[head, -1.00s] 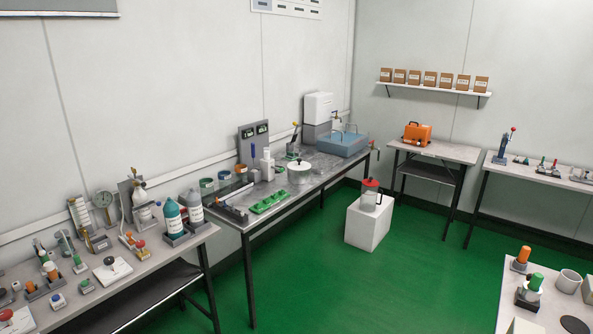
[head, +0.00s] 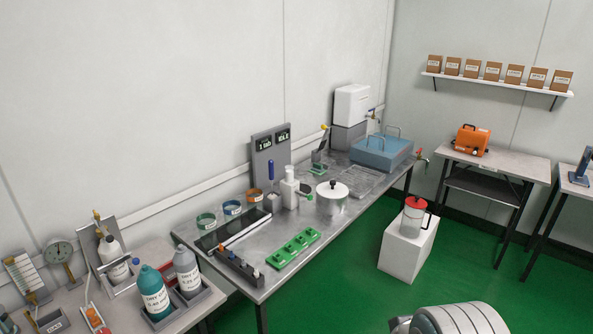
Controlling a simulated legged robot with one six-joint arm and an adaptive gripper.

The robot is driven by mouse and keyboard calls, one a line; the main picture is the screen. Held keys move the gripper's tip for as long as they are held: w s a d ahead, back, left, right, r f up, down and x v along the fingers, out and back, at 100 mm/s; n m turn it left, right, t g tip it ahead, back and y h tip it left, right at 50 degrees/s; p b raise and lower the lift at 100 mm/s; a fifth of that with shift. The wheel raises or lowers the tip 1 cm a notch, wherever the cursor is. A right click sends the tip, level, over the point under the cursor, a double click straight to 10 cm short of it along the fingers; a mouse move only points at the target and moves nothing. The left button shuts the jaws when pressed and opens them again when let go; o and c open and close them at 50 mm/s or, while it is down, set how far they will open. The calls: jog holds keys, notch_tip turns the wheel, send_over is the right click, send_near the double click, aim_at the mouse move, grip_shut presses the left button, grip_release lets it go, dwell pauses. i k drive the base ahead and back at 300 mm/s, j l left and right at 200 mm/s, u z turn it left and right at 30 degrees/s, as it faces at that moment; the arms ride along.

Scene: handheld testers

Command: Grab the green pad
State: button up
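A long green pad (head: 293,248) lies flat near the front edge of the grey metal bench. It looks divided into several square sections with small dark or pale details, too small to make out. Nothing covers it and nothing touches it from above. My gripper's fingers are not in view. A rounded, banded light-grey part of my arm shows at the bottom right, over the green floor and apart from the bench.
A dark block with small knobs (head: 239,269) lies just left of the pad. A lidded metal pot (head: 332,200) stands behind it to the right. Teal and grey bottles (head: 154,293) stand on the left bench. A white block (head: 407,249) bears a red-lidded jug (head: 414,216). Green floor is open in front.

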aim_at(318, 168)
jog(key=i+l, duration=0.5)
jog(key=i, duration=0.25)
jog(key=i+l+u, duration=0.25)
jog(key=i, duration=0.2)
jog(key=i+l+u, duration=0.2)
jog(key=i+l, duration=0.2)
jog(key=i+l+u, duration=0.25)
jog(key=i+l, duration=0.15)
jog(key=i+l+u, duration=0.25)
jog(key=l, duration=0.3)
jog(key=i+l+u, duration=0.2)
jog(key=i+l, duration=0.2)
jog(key=l, duration=0.2)
